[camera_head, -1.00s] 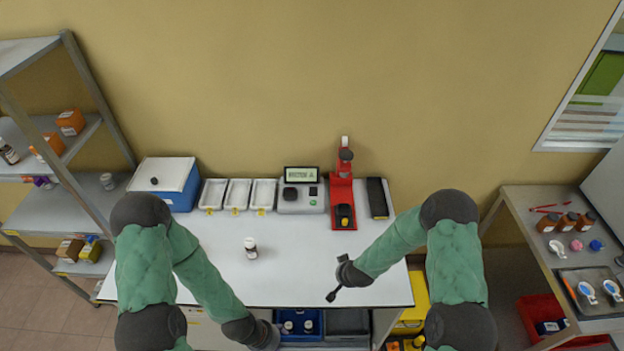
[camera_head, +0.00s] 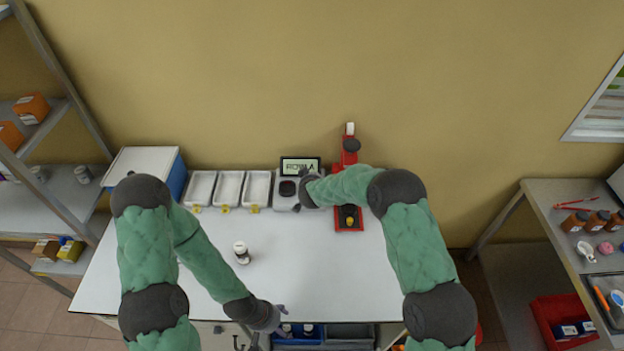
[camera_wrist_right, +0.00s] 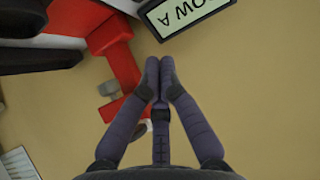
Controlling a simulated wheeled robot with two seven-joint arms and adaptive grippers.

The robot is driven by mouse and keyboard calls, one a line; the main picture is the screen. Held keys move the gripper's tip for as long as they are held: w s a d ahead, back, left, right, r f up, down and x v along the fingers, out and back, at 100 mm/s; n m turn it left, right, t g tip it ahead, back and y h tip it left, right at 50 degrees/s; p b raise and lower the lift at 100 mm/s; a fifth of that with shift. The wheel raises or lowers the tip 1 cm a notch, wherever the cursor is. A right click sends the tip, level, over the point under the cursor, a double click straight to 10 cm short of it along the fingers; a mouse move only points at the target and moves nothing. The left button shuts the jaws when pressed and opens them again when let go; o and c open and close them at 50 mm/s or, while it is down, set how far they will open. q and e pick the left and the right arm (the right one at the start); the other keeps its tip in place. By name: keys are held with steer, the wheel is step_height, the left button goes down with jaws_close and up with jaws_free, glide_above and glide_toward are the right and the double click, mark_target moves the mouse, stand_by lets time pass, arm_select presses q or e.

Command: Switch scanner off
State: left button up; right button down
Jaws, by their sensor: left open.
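A grey device (camera_head: 282,204) with a lit screen (camera_head: 300,166) and a round black part (camera_head: 288,188) stands at the back of the white table; it is likely the scanner. My right gripper (camera_head: 303,190) is over the device's right side and hides part of it. In the right wrist view its two fingers (camera_wrist_right: 159,62) are together at the tips with nothing between them, and the screen (camera_wrist_right: 185,12) is just beyond them. I cannot tell whether they touch the device. My left gripper (camera_head: 250,338) is open and low at the table's front edge.
A red stand (camera_head: 350,150) is right of the device, partly behind my right arm. White trays (camera_head: 228,188) and a blue box (camera_head: 150,165) are to the left. A small bottle (camera_head: 241,252) stands on the otherwise clear middle of the table (camera_head: 310,260).

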steer(key=x, duration=0.9)
steer(key=shift+w+f, duration=0.25)
steer(key=shift+w, duration=0.1)
steer(key=shift+w+f, duration=0.25)
steer(key=shift+f, duration=0.85)
steer(key=shift+w+f+p, duration=0.15)
steer(key=shift+f+p, duration=0.15)
steer(key=shift+f, duration=0.6)
